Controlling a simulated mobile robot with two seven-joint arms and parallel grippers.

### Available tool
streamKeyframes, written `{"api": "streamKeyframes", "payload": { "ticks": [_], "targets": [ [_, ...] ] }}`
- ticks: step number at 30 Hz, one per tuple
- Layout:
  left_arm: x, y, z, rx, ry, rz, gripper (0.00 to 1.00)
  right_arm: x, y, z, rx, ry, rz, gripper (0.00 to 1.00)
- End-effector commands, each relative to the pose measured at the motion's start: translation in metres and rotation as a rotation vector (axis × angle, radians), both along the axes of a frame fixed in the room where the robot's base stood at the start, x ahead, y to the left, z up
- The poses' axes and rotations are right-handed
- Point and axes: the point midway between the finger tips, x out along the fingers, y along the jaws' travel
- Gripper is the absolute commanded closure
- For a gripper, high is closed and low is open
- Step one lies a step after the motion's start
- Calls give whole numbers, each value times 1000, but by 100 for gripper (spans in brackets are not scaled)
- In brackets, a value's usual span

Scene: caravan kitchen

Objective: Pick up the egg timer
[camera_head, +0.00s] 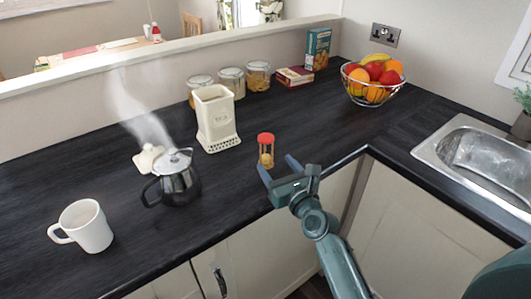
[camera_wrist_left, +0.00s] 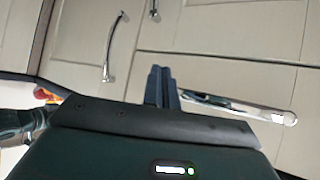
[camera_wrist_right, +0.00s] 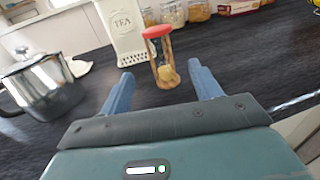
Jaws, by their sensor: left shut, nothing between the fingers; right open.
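The egg timer (camera_head: 265,150) is a small hourglass with a red top and wooden frame. It stands upright on the dark worktop, near its front edge. It also shows in the right wrist view (camera_wrist_right: 160,58), a little beyond the fingertips and between them. My right gripper (camera_head: 279,171) is open and empty, just in front of the timer at the worktop edge; its two fingers also show in the right wrist view (camera_wrist_right: 160,82). My left gripper (camera_wrist_left: 161,72) is shut and empty in the left wrist view, facing cupboard doors and handles; it is not in the head view.
A cream tea caddy (camera_head: 214,118) stands behind and left of the timer. A steaming metal pot (camera_head: 178,180) and a white mug (camera_head: 87,228) stand farther left. Glass jars (camera_head: 232,82), a fruit bowl (camera_head: 373,92) and a sink (camera_head: 480,150) are beyond. Worktop right of the timer is clear.

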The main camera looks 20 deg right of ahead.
Motion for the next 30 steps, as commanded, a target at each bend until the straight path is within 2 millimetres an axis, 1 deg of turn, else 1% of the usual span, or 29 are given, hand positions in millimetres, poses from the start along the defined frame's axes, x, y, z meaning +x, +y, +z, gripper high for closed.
{"api": "streamKeyframes", "payload": {
  "ticks": [1,3,7,10,14,18,21,27,28,30],
  "targets": [
    [0,-1,-4,-1,-4,-5,100,10,1,-2,0,-2,0,37],
    [1,-3,-2,-4,-13,-10,100,18,2,-2,0,-1,-1,37],
    [3,-7,3,-10,-29,-21,100,26,3,-1,-2,1,0,37],
    [4,-7,-1,-11,-32,-23,100,35,4,-2,-2,-1,0,37],
    [5,-10,-10,-17,-45,-28,100,55,5,-6,-4,-4,0,37],
    [9,-14,-5,-27,-74,-38,100,73,7,-4,-3,-1,0,37],
    [11,-16,-1,-31,-86,-44,100,78,8,-3,-3,0,0,37],
    [10,-18,2,-32,-88,-50,100,78,8,-2,-3,1,0,37],
    [10,-18,2,-33,-87,-51,100,78,8,-2,-3,1,0,38],
    [10,-18,1,-33,-87,-51,100,78,8,-2,-3,1,0,43]
  ]
}}
